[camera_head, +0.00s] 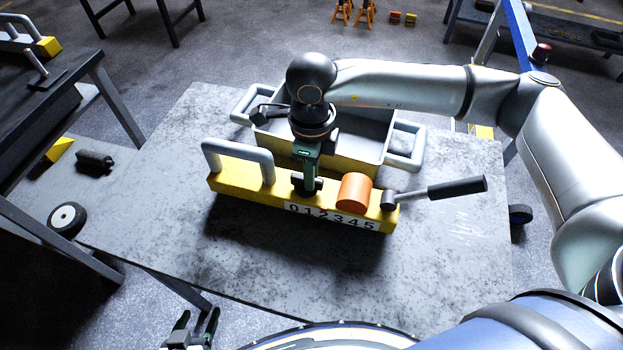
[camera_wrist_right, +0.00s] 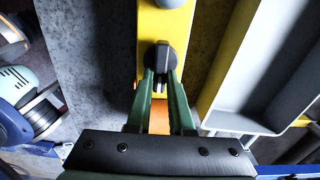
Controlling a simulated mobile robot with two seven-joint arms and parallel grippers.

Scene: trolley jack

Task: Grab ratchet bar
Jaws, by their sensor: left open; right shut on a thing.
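A yellow bar-shaped body (camera_head: 236,181) with a white 0–5 number strip lies on the grey table, with a grey loop handle (camera_head: 238,155) at its left. An orange cylinder (camera_head: 354,192) sits on it, and a bar with a black grip (camera_head: 457,188) sticks out from its right end. My right gripper (camera_head: 307,184) comes down on the yellow body, left of the orange cylinder. In the right wrist view its green fingers (camera_wrist_right: 159,88) are shut on a dark knob (camera_wrist_right: 159,55) there. My left gripper (camera_head: 196,330) is open and empty at the bottom edge, away from the table objects.
A grey and yellow tray (camera_head: 403,143) with side handles stands right behind the yellow body. The grey table (camera_head: 450,262) is clear in front and to the right. A dark bench (camera_head: 100,85) stands at left, and a wheel (camera_head: 67,219) shows below it.

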